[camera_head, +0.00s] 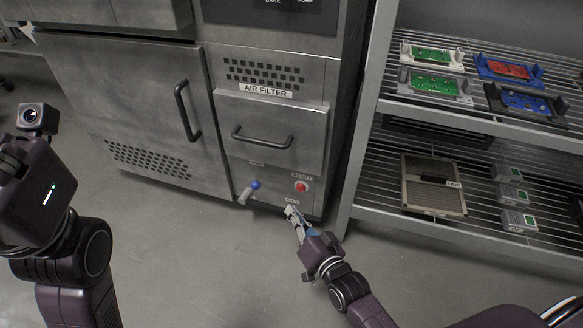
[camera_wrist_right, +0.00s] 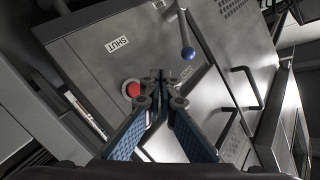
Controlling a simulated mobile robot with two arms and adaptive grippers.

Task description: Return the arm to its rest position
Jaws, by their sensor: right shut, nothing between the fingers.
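My right gripper (camera_head: 292,213) is in front of the lower part of the grey metal machine, just below the red reset button (camera_head: 301,187). In the right wrist view the gripper (camera_wrist_right: 159,84) has its fingertips together with nothing between them. The red button (camera_wrist_right: 131,89) shows just left of the fingertips there; I cannot tell whether they touch the panel. My left arm (camera_head: 45,190) stands at the left edge of the head view. Its gripper fingers cannot be made out.
The machine has an air filter drawer with a handle (camera_head: 263,138), a blue-knobbed lever (camera_head: 255,185) and a door with a handle (camera_head: 187,110). A wire shelf (camera_head: 390,107) on the right holds circuit boards in holders, a beige case (camera_head: 433,186) and small boxes. The floor (camera_head: 190,260) in front is clear.

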